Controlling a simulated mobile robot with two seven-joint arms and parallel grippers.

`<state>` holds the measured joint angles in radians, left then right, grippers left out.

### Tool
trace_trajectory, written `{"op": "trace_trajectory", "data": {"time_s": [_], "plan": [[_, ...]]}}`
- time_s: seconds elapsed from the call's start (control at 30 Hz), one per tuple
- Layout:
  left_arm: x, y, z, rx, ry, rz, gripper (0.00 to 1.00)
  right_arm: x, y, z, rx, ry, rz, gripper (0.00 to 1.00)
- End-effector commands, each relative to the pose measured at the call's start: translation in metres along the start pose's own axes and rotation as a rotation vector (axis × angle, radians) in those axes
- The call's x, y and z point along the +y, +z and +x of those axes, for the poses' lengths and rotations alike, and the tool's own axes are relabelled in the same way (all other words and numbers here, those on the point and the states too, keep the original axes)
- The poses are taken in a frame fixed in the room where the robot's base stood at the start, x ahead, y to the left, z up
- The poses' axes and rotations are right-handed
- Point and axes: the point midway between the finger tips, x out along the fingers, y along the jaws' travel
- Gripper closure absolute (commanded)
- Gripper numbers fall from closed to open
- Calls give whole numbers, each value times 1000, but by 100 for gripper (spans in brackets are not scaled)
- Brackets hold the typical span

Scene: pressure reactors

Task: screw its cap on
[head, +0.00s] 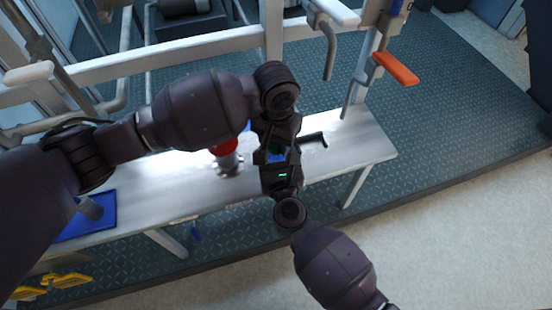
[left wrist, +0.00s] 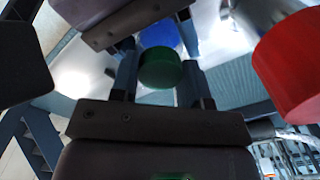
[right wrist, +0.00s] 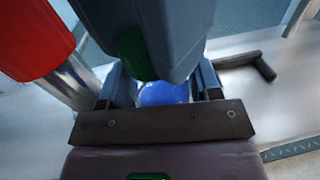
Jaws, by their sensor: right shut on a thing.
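A round green cap (left wrist: 160,70) sits between the fingers of my left gripper (left wrist: 159,80). I cannot tell whether those fingers press on it or stand just clear of it. A blue rounded thing (left wrist: 160,36) is directly beyond the cap. My right gripper (right wrist: 161,88) is shut on this blue thing (right wrist: 163,94). The left gripper (right wrist: 155,40) is close over it, with green (right wrist: 135,52) showing between its fingers. In the head view both grippers meet over the bench, and the arms hide most of the blue thing. The joint between cap and blue thing is hidden.
A red-topped metal cylinder (head: 227,160) stands on the bench (head: 355,140) just left of the grippers. A black handle (head: 313,138) lies close on their right. A blue tray (head: 95,222) is at the bench's left. A pipe frame with an orange lever (head: 396,68) stands behind.

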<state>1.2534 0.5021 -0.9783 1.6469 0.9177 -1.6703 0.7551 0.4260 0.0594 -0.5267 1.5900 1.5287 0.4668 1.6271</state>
Motion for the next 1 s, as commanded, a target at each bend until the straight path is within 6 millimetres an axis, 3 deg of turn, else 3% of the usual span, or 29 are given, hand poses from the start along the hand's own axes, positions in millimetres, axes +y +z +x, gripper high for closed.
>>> {"op": "trace_trajectory", "data": {"time_s": [0.1, 0.23, 0.57, 0.7, 0.73, 0.9, 1.0], "plan": [[0, 0, 0, 0, 0, 0, 86, 0, 0, 0, 0, 0, 0, 100], [0, 0, 0, 0, 0, 38, 87, 0, 0, 0, 0, 0, 0, 100], [0, 0, 0, 1, 0, 447, 87, 0, 0, 0, 0, 0, 0, 100], [0, 0, 0, 1, 1, 445, 87, 0, 0, 0, 0, 0, 0, 100], [0, 0, 0, 1, 1, 445, 57, 0, 0, 0, 0, 0, 0, 100], [1, 0, 0, 0, 2, 444, 31, 0, 0, 0, 0, 0, 0, 100], [2, 1, 0, 0, 4, 445, 29, 0, 0, 0, 0, 1, 0, 100]]}}
